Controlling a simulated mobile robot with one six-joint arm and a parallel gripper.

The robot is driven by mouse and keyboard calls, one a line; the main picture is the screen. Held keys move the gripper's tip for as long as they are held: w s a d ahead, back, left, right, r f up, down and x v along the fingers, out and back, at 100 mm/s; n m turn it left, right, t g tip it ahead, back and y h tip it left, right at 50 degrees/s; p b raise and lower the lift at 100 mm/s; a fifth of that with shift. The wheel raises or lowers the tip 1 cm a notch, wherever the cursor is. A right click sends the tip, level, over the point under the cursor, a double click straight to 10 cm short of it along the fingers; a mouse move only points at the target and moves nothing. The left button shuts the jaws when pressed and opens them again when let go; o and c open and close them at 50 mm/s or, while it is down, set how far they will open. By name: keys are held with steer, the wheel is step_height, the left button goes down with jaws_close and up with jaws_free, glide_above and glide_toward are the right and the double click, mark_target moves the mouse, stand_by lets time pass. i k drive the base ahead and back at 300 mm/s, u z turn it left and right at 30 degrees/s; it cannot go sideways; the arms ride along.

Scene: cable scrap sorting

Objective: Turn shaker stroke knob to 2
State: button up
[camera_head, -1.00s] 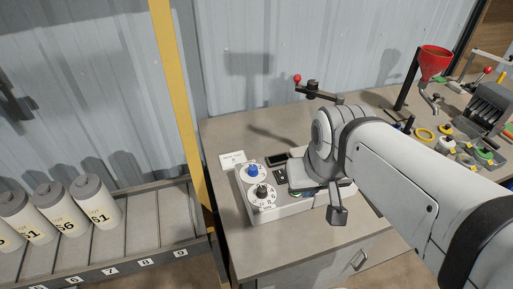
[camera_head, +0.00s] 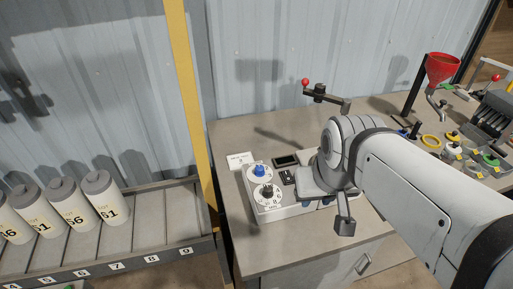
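A white control box (camera_head: 262,212) stands on the bench with two dials on its left part. The rear dial has a blue knob (camera_head: 259,170) on a white numbered disc. The front dial has a black knob (camera_head: 267,192) on a white numbered disc. Their labels and settings are too small to read, so I cannot tell which is the shaker stroke knob. My arm's wrist hangs over the right part of the box and hides it.
A white card (camera_head: 241,160) lies behind the box, and a small dark display (camera_head: 286,160) is on its rear part. A lever with a red ball (camera_head: 305,82) rises behind my wrist. A red funnel (camera_head: 441,67) stands at right. Labelled bottles (camera_head: 106,200) fill the left rack.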

mark_target(259, 172)
steer(key=u, duration=0.1)
steer(key=k, duration=0.45)
steer(key=z, duration=2.5)
steer(key=k, duration=1.15)
steer(key=u, duration=1.6)
steer(key=i, duration=1)
steer(key=u, duration=0.05)
